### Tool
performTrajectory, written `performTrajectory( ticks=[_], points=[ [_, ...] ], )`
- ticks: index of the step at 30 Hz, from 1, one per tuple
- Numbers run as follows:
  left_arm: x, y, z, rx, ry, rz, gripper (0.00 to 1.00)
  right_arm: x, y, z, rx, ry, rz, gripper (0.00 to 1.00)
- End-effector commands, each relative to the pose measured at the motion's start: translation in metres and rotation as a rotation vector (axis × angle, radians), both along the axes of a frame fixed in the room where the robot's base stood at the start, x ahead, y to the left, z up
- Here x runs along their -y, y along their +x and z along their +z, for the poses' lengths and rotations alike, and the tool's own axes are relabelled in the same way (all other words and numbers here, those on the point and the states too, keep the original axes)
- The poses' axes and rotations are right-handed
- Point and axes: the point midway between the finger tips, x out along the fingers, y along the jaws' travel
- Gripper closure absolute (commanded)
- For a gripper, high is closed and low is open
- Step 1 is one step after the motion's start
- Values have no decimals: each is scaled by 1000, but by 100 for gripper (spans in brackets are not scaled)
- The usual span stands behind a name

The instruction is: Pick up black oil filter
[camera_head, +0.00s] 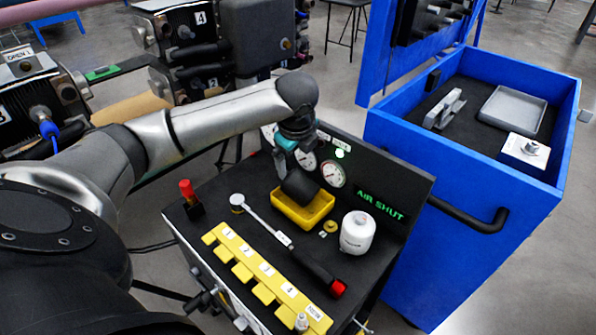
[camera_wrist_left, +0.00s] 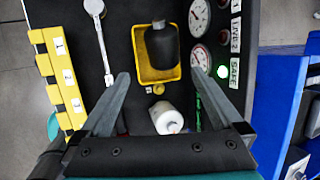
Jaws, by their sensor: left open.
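The black oil filter (camera_head: 298,188) is at the yellow tray (camera_head: 316,222) on the black bench top, over its left part in the head view. In the left wrist view the filter (camera_wrist_left: 161,47) shows ahead of the fingertips, inside the tray's outline. My left gripper (camera_wrist_left: 160,78) is open, with nothing between its fingers. In the head view it hangs from the bent arm just above the filter; its fingertips are hard to make out. My right gripper is in neither view.
A white filter (camera_head: 357,232) stands right of the tray, beside a small brass ring (camera_head: 329,227). The gauge panel (camera_head: 375,185) rises behind; a blue tool cart (camera_head: 480,200) stands right.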

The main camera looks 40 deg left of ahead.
Motion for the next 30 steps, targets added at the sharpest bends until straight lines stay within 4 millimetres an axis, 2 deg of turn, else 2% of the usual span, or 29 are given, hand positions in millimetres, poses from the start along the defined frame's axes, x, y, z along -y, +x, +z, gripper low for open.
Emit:
performTrajectory(
  ticks=[2,5,15,19,26,30],
  points=[
    [-8,1,5,-4,11,-5,0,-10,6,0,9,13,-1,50],
    [-12,3,0,-8,14,-5,0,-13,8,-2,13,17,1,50],
    [-28,24,-62,-7,12,-4,0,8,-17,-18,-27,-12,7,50],
    [-33,29,-78,-6,14,-5,0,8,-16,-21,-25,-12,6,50],
    [-35,34,-90,-6,13,-7,0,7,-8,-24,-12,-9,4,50],
    [-36,38,-111,-6,13,-5,0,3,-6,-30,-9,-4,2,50]
  ],
)
